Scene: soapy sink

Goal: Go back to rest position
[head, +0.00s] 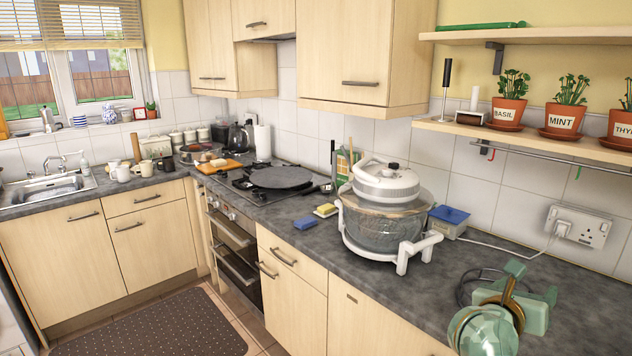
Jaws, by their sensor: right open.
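My right gripper (533,284) is at the bottom right of the head view, over the dark worktop (420,300). It is teal with brass-coloured parts. Its jaws are open and nothing shows between them. It is apart from the white halogen cooker (387,185), which stands to its left in a white stand. My left gripper is not in view.
A blue-lidded box (449,222) and sponges (306,223) lie near the cooker. A white cable runs to the wall socket (578,227). A shelf (530,135) with potted herbs hangs above. The hob (275,180) and sink (48,195) are further left.

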